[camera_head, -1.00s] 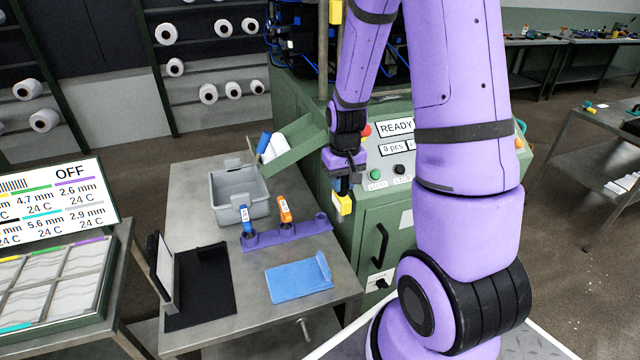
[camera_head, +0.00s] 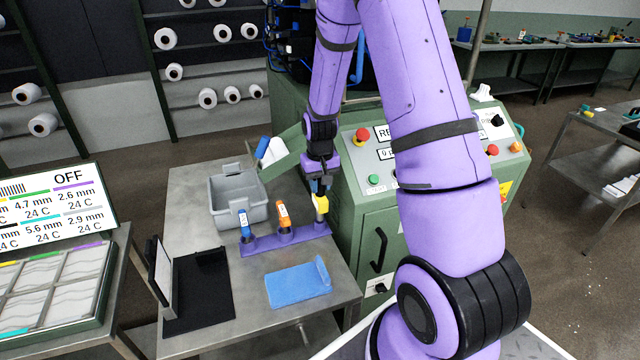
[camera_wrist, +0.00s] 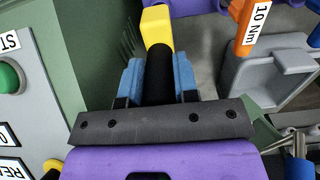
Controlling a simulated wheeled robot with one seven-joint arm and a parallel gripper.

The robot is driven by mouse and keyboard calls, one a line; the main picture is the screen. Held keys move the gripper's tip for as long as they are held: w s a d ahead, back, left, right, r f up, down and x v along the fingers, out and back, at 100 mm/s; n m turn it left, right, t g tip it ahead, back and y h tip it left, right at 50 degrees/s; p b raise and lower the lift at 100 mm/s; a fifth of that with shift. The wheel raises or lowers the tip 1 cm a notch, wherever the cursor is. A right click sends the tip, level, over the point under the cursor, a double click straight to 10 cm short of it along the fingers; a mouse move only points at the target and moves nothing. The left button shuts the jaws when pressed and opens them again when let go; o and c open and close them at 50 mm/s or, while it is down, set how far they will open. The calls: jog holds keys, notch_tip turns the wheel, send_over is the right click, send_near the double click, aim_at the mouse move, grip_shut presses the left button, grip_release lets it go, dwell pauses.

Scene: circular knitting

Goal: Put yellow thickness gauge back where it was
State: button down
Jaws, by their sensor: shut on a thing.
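The yellow thickness gauge (camera_head: 320,205) is in my gripper (camera_head: 320,187), which is shut on it. In the head view the gauge is at the right end of the purple holder (camera_head: 262,244), over or at its free place there; I cannot tell whether it is seated. In the wrist view the gauge's yellow end (camera_wrist: 156,27) and a dark shaft lie between the blue fingers of my gripper (camera_wrist: 160,85), close to the purple holder at the top (camera_wrist: 200,8).
The holder also carries a blue tool (camera_head: 244,222) and an orange tool (camera_head: 284,216). A grey bin (camera_head: 238,212) stands behind it, a blue plate (camera_head: 298,286) in front. The green machine (camera_head: 372,225) with its buttons is close on the right.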

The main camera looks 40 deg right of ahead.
jog(key=shift+f, duration=0.6)
jog(key=c, duration=0.9)
grip_release()
jog(key=shift+r, duration=0.15)
notch_tip(320, 180, up, 13)
jog(key=shift+r, duration=0.1)
jog(key=s+a+r+n+t, duration=0.1)
jog(key=s+a+r+t, duration=0.1)
jog(key=s+a+r, duration=0.6)
jog(key=s+a+r+n+t, duration=0.1)
jog(key=s+a+r+t, duration=0.15)
jog(key=s+r, duration=0.85)
jog(key=shift+n+t, duration=0.35)
jog(key=shift+n, duration=0.25)
jog(key=s+a, duration=0.1)
jog(key=s, duration=0.1)
jog(key=s+r, duration=0.1)
jog(key=s, duration=0.2)
jog(key=s+a+r, duration=0.1)
jog(key=s, duration=0.1)
jog(key=shift+s+a, duration=0.25)
jog(key=shift+a, duration=0.05)
